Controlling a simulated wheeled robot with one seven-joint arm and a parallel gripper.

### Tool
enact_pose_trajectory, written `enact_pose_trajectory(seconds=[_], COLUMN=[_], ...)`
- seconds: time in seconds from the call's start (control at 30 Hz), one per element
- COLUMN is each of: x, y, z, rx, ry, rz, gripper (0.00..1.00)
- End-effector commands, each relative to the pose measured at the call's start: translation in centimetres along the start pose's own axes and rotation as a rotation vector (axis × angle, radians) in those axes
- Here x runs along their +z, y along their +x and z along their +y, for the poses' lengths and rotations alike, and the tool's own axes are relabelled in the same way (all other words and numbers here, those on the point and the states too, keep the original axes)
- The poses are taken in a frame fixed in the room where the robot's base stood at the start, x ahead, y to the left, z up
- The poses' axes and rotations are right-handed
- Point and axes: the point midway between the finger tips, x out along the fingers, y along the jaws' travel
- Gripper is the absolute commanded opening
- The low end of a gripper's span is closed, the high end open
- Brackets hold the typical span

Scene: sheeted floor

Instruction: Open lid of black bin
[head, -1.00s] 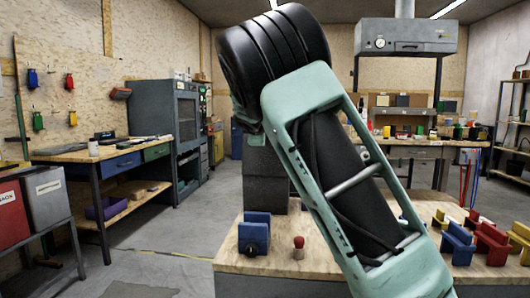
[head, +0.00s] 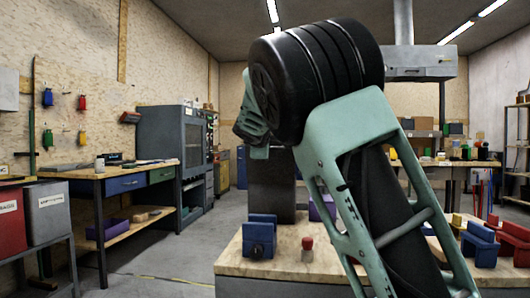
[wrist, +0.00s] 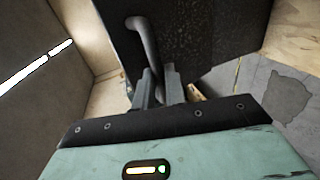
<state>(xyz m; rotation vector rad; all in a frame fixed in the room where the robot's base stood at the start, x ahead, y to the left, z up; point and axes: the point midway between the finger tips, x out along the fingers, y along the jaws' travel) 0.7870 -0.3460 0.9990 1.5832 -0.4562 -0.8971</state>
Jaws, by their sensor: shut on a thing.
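In the wrist view, a dark speckled panel of the bin (wrist: 205,38) fills the upper middle and carries a curved grey bar handle (wrist: 148,40). My gripper (wrist: 158,82) is shut on the lower end of this handle, one finger on each side. In the head view, only a small part of my wrist shows left of my black arm joint, above the bin; the fingertips are hidden. I cannot tell how far the lid is raised.
A blue block (head: 260,236) and a small red-topped item (head: 307,248) sit on the front worktop (head: 235,262). More coloured blocks (head: 480,243) lie at right. Floor between is clear.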

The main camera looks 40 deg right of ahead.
Motion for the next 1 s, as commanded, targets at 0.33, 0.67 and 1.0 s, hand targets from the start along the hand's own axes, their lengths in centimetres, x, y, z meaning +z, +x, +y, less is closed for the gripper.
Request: enact_pose_trajectory(seconds=[0.33,0.67,1.0], x=[0.1,0.15,0.24], y=[0.08,0.07,0.02], z=[-1.36,-1.2,-0.79], rx=[-0.022,-0.019,-0.014], ry=[-0.002,-0.002,-0.001], rz=[-0.01,-0.009,-0.008], gripper=[0.0,0.34,0.34])
